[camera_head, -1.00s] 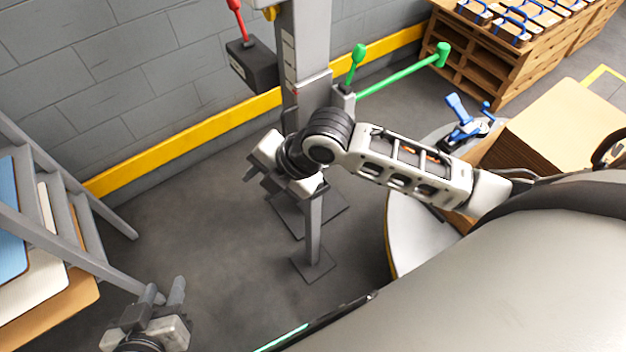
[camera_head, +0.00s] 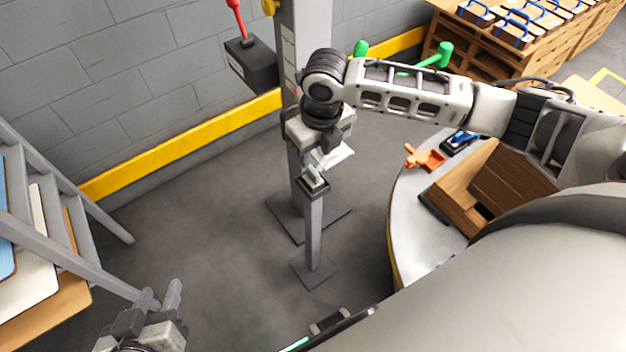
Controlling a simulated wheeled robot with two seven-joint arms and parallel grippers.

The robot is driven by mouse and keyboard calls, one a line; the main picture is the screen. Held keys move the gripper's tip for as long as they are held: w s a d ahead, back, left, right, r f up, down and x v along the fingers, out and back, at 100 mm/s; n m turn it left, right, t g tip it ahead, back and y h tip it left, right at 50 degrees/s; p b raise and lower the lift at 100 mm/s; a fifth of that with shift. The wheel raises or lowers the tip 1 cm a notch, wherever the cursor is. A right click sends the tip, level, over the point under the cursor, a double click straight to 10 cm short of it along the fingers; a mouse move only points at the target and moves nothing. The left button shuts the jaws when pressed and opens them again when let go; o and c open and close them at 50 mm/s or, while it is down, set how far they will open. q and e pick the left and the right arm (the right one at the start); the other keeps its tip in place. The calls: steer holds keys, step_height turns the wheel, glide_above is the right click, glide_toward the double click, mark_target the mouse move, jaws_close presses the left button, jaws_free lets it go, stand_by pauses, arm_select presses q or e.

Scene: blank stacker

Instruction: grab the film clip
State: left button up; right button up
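No part can be surely named as the film clip. An orange clip-like piece (camera_head: 425,157) and a blue one (camera_head: 461,140) lie on the round table. My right gripper (camera_head: 314,170) points down just above the top of a short grey post (camera_head: 313,210). A pale, flat piece (camera_head: 338,155) shows beside its fingers; I cannot tell whether it is held. The finger gap is too small and hidden to judge. My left gripper (camera_head: 160,292) is at the lower left, with its two fingers apart and nothing between them.
The round table (camera_head: 408,215) carries brown blocks (camera_head: 510,180). A tall grey column with a dark box (camera_head: 250,62) and red lever stands behind. A stepped frame with boards (camera_head: 40,220) is at the left. Floor between is clear.

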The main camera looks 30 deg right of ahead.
mark_target(313, 171)
steer(key=f, duration=0.5)
steer(key=f+b, duration=0.1)
steer(key=f, duration=0.1)
steer(key=shift+w+f, duration=0.25)
steer(key=shift+w, duration=0.15)
steer(key=shift+c, duration=0.4)
jaws_close()
